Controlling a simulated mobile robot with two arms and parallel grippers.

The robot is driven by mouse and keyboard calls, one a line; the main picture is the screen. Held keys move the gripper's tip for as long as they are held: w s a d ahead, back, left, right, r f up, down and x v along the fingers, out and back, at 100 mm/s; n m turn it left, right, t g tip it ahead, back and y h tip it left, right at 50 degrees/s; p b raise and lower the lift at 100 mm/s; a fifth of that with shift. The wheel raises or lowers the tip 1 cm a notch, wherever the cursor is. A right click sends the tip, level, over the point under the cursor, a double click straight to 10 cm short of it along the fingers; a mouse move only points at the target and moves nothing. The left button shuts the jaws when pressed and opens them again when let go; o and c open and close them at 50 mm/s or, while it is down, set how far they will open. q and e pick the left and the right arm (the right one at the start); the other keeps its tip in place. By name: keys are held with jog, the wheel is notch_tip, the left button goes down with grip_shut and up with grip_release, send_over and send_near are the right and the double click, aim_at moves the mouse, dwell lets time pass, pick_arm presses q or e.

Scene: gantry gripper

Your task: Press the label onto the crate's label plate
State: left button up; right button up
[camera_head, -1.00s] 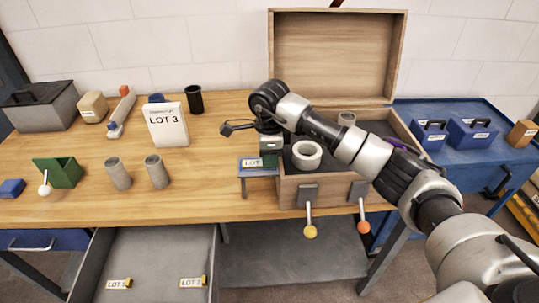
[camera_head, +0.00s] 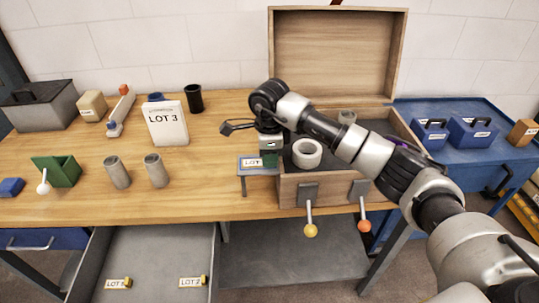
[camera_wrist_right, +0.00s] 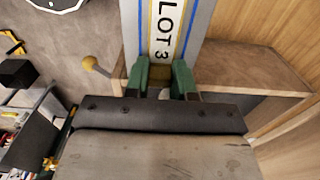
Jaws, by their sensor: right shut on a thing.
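My right gripper (camera_head: 270,161) points down at the right end of a grey label plate (camera_head: 247,172) with a blue border, beside the wooden crate (camera_head: 292,192). In the right wrist view its green fingertips (camera_wrist_right: 161,80) are shut on the yellow tab (camera_wrist_right: 160,71) of a white label (camera_wrist_right: 167,30) reading LOT 3. The label lies lengthwise between the blue lines of the plate (camera_wrist_right: 200,25). I cannot tell whether it touches the plate. The fingers hide the label's right end in the head view. My left gripper is out of view.
The crate's lid (camera_head: 340,55) stands open, and a white ring (camera_head: 307,153) is inside. Levers with yellow (camera_head: 310,231) and orange (camera_head: 364,226) knobs hang at its front. A LOT 3 card (camera_head: 166,124) stands left. An open drawer (camera_head: 150,255) holds LOT 1 and LOT 2 labels.

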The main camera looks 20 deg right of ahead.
jog(key=shift+f, duration=0.1)
jog(key=o, duration=1.4)
jog(key=shift+o, duration=0.2)
jog(key=shift+r+p, duration=1.9)
jog(key=shift+r, duration=1.65)
